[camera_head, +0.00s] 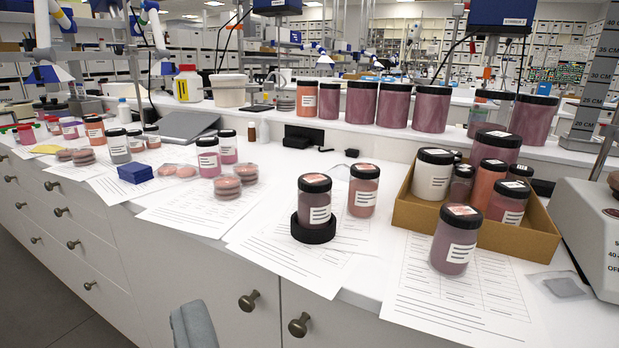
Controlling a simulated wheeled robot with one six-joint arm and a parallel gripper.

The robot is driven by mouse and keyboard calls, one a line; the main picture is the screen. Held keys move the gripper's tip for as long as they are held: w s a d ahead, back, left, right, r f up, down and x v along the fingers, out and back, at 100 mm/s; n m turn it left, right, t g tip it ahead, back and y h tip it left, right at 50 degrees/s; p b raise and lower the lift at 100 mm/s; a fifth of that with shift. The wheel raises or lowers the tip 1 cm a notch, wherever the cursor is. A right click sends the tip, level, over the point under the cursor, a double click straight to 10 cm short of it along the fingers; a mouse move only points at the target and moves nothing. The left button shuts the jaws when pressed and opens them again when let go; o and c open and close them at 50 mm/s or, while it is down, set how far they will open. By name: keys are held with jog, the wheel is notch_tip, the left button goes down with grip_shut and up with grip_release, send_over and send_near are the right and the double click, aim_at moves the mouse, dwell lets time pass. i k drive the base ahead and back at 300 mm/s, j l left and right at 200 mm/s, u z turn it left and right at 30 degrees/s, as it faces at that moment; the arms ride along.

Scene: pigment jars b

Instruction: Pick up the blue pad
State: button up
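The blue pad (135,173) is a small dark blue block lying flat on the white counter at the left, on or at the edge of a printed sheet. A grey piece at the bottom edge of the view looks like part of my gripper (193,322). It is in front of the drawers, below and nearer than the counter, well apart from the pad. Its fingers cannot be made out separately, so whether it is open or shut is unclear. Nothing is seen held in it.
Jars stand behind the pad, including a grey-pink jar (118,147) and a pink jar (208,158). Pink dishes (227,186) lie to its right. A cardboard box (400,214) of jars stands at the right. Drawer knobs (248,301) stick out below the counter edge.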

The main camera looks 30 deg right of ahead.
aim_at(134, 173)
jog(key=i+j, duration=0.1)
jog(key=i, duration=0.65)
jog(key=i+j+z, duration=0.1)
jog(key=i, duration=0.65)
